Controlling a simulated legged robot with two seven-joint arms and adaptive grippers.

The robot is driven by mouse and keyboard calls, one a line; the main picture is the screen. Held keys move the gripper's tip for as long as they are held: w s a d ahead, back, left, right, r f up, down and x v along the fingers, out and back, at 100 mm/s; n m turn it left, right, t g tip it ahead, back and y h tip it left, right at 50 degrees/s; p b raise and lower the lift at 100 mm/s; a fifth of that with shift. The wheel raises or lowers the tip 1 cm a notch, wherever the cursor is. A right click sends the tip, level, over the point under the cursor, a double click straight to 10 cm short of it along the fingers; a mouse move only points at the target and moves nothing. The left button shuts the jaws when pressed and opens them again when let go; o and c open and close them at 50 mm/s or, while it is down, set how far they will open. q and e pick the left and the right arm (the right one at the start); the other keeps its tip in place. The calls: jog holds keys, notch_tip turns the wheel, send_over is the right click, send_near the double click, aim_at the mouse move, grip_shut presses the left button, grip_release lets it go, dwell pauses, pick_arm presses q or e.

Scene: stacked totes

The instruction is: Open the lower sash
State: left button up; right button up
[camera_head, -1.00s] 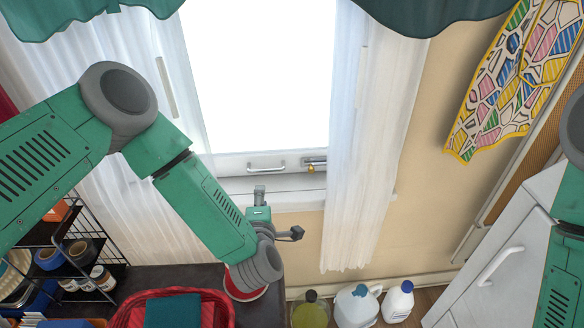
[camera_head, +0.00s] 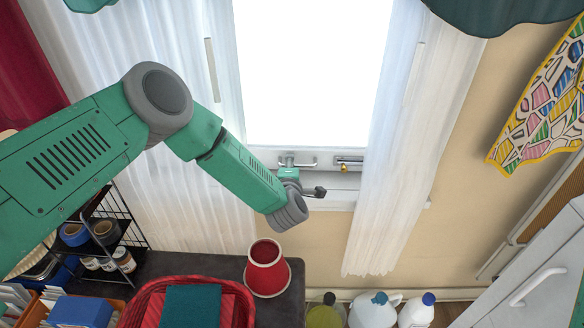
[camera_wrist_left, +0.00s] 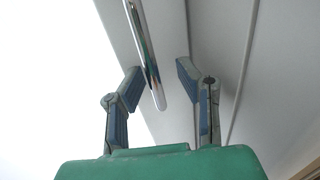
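The window's lower sash (camera_head: 330,155) shows its white bottom rail just above the sill. A metal handle (camera_head: 308,164) is mounted on that rail, and a latch with a brass knob (camera_head: 345,166) is to its right. My left gripper (camera_head: 305,176) is at the handle, partly covering its left end. In the left wrist view my left gripper (camera_wrist_left: 160,70) is open, and the shiny handle (camera_wrist_left: 147,50) runs between its fingertips. I cannot tell whether a finger touches it. The sash looks down at the sill. My right gripper is not in view.
White curtains (camera_head: 400,150) hang at both sides of the window. A red vase (camera_head: 267,270) and a red basket (camera_head: 140,300) stand on the dark counter (camera_head: 200,262) below my left arm. A wire rack (camera_head: 130,245) is at left, bottles (camera_head: 372,312) below right.

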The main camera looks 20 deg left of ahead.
pick_arm(q)
jog(key=shift+d, duration=0.15)
jog(key=shift+d+r, duration=0.15)
jog(key=shift+d, duration=0.6)
grip_shut()
jog(key=shift+d, duration=0.25)
jog(key=shift+a+r+p, duration=0.3)
jog(key=shift+a+p, duration=0.05)
jog(key=shift+a, duration=0.05)
jog(key=r+p, duration=1.1)
jog(key=r, duration=0.9)
jog(key=shift+a+r, duration=0.1)
jog(key=shift+a, duration=0.1)
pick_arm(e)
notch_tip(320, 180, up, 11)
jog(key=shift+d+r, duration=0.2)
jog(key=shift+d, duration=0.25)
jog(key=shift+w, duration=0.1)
